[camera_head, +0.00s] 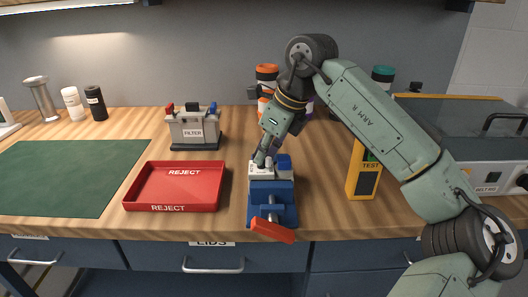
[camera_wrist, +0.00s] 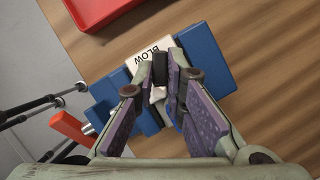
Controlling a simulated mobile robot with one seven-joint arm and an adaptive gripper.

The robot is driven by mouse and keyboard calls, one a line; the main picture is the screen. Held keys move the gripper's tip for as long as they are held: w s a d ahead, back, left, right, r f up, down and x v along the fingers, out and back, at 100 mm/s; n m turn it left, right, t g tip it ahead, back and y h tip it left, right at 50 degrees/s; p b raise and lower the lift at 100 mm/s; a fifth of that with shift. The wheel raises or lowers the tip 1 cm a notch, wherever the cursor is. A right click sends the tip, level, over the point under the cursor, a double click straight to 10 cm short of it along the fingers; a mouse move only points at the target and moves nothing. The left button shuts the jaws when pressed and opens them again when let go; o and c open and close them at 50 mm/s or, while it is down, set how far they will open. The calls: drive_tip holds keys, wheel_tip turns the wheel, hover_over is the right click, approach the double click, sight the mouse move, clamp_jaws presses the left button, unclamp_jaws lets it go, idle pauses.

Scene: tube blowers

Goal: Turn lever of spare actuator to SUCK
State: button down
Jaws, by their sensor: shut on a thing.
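The spare actuator is a white block (camera_head: 261,168) held in a blue vise-like mount (camera_head: 284,213) on the bench. In the wrist view its white face (camera_wrist: 148,56) reads BLOW, beside my fingers. My gripper (camera_head: 261,158) reaches down onto the block's top from the upper right. In the wrist view my gripper (camera_wrist: 168,75) is shut on a dark lever piece at the block. My fingers hide most of the lever, and no SUCK mark shows. I cannot tell its exact angle. Blue mount parts (camera_wrist: 209,68) lie on both sides.
A red handle (camera_head: 272,230) juts from the mount over the bench's front edge. A yellow TEST device (camera_head: 359,183) stands to the right. A green mat (camera_head: 70,175) lies far left.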

idle(0.4)
drive_tip(key=c, duration=1.6)
unclamp_jaws()
drive_tip(key=shift+c, duration=0.2)
drive_tip(key=v, duration=1.2)
